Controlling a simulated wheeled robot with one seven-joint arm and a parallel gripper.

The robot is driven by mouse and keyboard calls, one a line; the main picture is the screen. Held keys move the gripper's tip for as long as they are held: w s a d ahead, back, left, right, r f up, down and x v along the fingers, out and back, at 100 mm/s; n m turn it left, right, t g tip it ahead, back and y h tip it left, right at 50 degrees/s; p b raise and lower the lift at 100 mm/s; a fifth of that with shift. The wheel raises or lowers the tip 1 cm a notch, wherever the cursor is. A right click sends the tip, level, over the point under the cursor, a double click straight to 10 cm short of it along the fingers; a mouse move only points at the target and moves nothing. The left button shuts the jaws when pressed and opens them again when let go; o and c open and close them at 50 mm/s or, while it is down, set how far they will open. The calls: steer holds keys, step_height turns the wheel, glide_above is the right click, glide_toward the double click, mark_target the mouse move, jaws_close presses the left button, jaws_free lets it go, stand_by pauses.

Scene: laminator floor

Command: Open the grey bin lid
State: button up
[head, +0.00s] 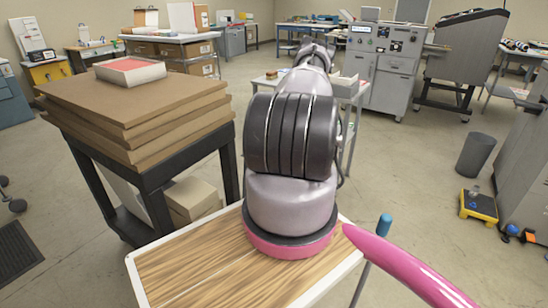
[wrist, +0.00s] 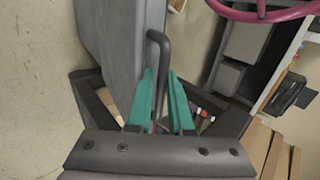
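A grey panel (wrist: 110,35) fills the upper left of the wrist view. I take it for the grey bin lid, though I cannot make out the whole bin. A dark bar handle (wrist: 158,42) bends at the panel's right edge and runs down between my teal fingers. My gripper (wrist: 162,75) has its fingertips close on either side of the handle, with a gap about as wide as the bar. It appears shut on it. In the head view, my arm hides my gripper and whatever is in front of it.
In the head view, a stack of brown boards (head: 135,115) stands on a dark cart to the left. A small table (head: 345,88), a grey machine (head: 385,60) and an open waste bin (head: 475,155) lie beyond. Bare floor (head: 410,165) shows right of my arm.

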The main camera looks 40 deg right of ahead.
steer(key=o, duration=0.4)
steer(key=shift+w+d, duration=0.15)
steer(key=shift+d, duration=0.25)
steer(key=shift+c, duration=0.2)
steer(key=shift+a, duration=0.1)
steer(key=v, duration=1)
steer(key=shift+d+r, duration=0.3)
steer(key=shift+w, duration=0.1)
